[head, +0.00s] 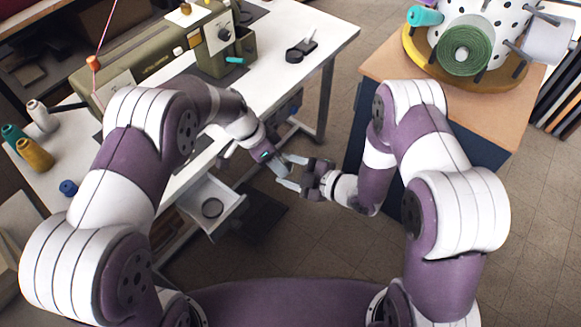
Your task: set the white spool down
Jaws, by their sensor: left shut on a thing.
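My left gripper (291,173) is at the middle of the view, beyond the front edge of the white table and above the floor. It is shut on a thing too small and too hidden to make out. My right gripper (312,178) is right beside it, and their fingers overlap in the picture. I cannot tell whether they touch, or whether the right one is open or shut. A white spool (42,117) stands on the table at far left. A larger white roll (549,40) is on the dotted rack at the upper right.
An olive sewing machine (150,65) stands on the white table (300,30). An open drawer (222,207) juts out below it. Teal (14,138), yellow (35,155) and blue (68,187) spools are at left. The wooden cabinet top (385,67) has bare space at its front.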

